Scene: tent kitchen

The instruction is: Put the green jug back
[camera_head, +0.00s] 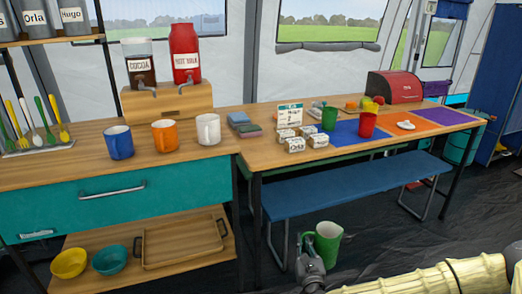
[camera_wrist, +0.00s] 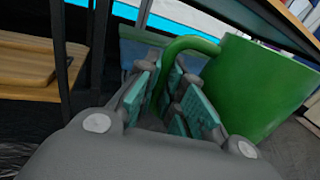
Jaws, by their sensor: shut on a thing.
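The green jug (camera_head: 326,243) is at the lower middle of the head view, in front of the blue bench and low near the dark floor. It looks roughly upright, with a pale inside. In the wrist view the jug's green body (camera_wrist: 255,85) fills the right side. My gripper (camera_head: 309,250) is at the jug's left side, shut on its handle. In the wrist view the handle curves down between the teal-padded fingers of my gripper (camera_wrist: 175,95). I cannot tell whether the jug's base touches the floor; my arm partly hides the area.
A blue bench (camera_head: 345,187) stands behind the jug, below the wooden table (camera_head: 262,150) with cups and mats. To the left is a teal-drawer counter (camera_head: 75,205), with bowls and a wooden tray (camera_head: 182,262) on its low shelf. Dark floor (camera_head: 400,245) is open to the right.

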